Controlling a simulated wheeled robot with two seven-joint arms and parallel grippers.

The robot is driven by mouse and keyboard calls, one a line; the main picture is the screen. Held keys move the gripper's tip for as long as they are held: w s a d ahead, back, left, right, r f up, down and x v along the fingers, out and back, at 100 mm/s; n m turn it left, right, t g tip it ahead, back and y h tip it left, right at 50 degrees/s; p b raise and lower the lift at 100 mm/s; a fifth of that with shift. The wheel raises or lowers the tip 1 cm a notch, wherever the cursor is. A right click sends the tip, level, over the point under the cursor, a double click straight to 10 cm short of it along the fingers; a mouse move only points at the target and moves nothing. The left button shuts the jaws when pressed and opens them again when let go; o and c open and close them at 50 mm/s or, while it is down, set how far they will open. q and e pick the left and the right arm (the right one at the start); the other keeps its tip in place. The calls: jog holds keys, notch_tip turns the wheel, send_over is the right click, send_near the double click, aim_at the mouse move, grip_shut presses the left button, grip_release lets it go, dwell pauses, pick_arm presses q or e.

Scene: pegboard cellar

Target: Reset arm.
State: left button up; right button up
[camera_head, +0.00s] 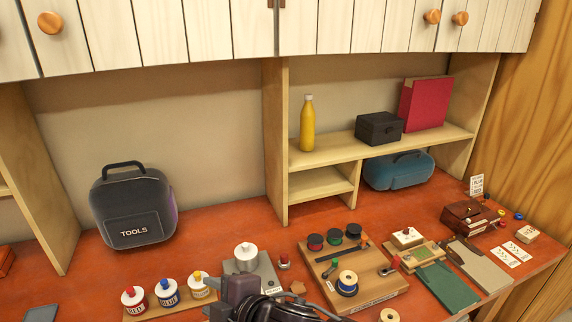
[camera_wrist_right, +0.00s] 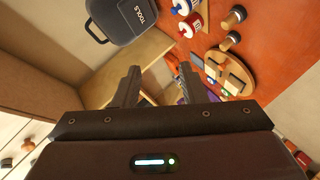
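The task names no object, only my arm. My right gripper (camera_head: 240,292) shows at the bottom middle of the head view, in front of the white-capped pot on a grey plate. In the right wrist view the right gripper's two fingers (camera_wrist_right: 159,82) stand apart with nothing gripped between them. The view past them takes in wooden panels and part of the orange bench top. My left gripper is not in view.
Several labelled glue bottles (camera_head: 168,292) stand left of my right gripper. A spool board (camera_head: 377,294) lies to its right. A black tool bag (camera_head: 133,207) stands at the back left. A wooden shelf (camera_head: 335,150) rises behind. Bench between bag and divider is clear.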

jog(key=d+f+m+t+h, duration=0.1)
jog(key=d+f+m+h, duration=0.3)
jog(key=d+m, duration=0.5)
jog(key=s+d+f+m+g+h, duration=0.2)
jog(key=s+d+f+m, duration=0.2)
jog(key=d, duration=0.4)
jog(key=s+d+f+m+g+h, duration=0.2)
jog(key=s+d+f+m, duration=0.15)
jog(key=d, duration=0.45)
jog(key=s+d+f+m+g+h, duration=0.25)
jog(key=s+d+m, duration=0.2)
jog(key=d, duration=0.25)
jog(key=s+f+b, duration=0.3)
jog(key=f+b, duration=0.3)
jog(key=f, duration=3.2)
jog(key=s+d+f+g+b, duration=0.1)
jog(key=s+d+f+b, duration=0.1)
jog(key=s+f, duration=0.7)
jog(key=s+d+f+n+b, duration=0.1)
jog(key=s+f+b, duration=0.1)
jog(key=s+f, duration=0.8)
jog(key=shift+d+f+g, duration=0.35)
jog(key=shift+f, duration=0.55)
